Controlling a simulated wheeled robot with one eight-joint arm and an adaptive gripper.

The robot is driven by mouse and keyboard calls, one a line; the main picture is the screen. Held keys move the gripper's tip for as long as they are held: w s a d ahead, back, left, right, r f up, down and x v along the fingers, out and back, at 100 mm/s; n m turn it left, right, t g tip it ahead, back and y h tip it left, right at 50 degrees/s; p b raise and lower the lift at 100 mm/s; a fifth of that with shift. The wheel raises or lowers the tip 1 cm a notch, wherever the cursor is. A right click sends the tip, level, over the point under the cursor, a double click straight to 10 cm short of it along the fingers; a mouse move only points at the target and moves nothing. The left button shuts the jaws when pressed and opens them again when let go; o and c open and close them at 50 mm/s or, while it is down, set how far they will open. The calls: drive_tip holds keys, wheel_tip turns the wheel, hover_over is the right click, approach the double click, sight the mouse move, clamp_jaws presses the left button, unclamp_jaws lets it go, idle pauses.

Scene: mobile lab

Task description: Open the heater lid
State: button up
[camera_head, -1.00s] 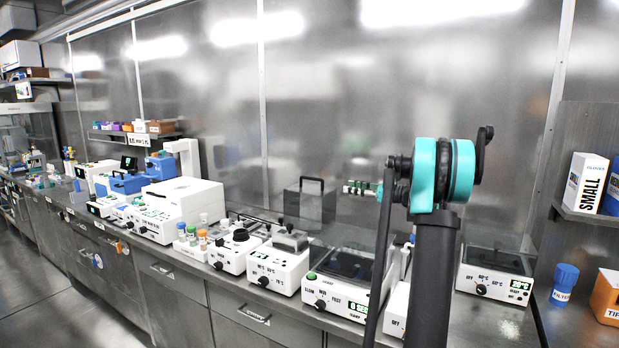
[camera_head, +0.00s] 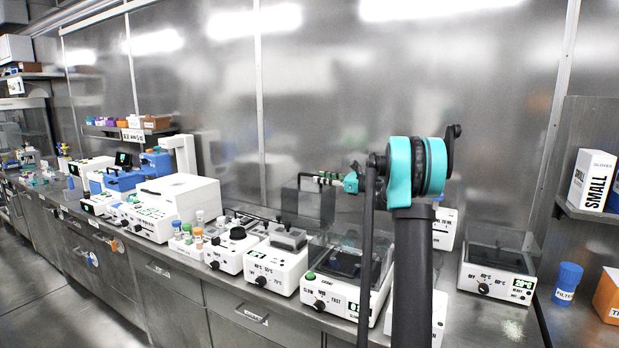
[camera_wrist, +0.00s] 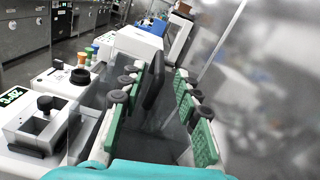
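The white heater (camera_head: 275,268) with temperature marks, a dark knob and a grey metal block stands mid-bench in the head view. A dark translucent lid panel (camera_head: 306,207) stands upright behind the row of devices, with a dark handle (camera_head: 311,178) on top; which device it belongs to is not fully clear. The handle also shows as a dark bar (camera_wrist: 153,82) in the wrist view. My gripper (camera_head: 325,179) is beside the handle at the same height. In the wrist view my gripper (camera_wrist: 157,76) has its green, dark-padded fingers apart, with the bar between them; contact cannot be told.
A white shaker (camera_head: 345,285) with a clear cover stands right of the heater. A white stirrer-like device (camera_head: 232,253) and vials (camera_head: 187,236) are to the left. Another lidded temperature unit (camera_head: 497,268) stands at the right. The metal wall (camera_head: 420,90) is close behind.

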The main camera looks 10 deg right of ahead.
sight(300, 174)
drive_tip(key=shift+x, duration=3)
clamp_jaws()
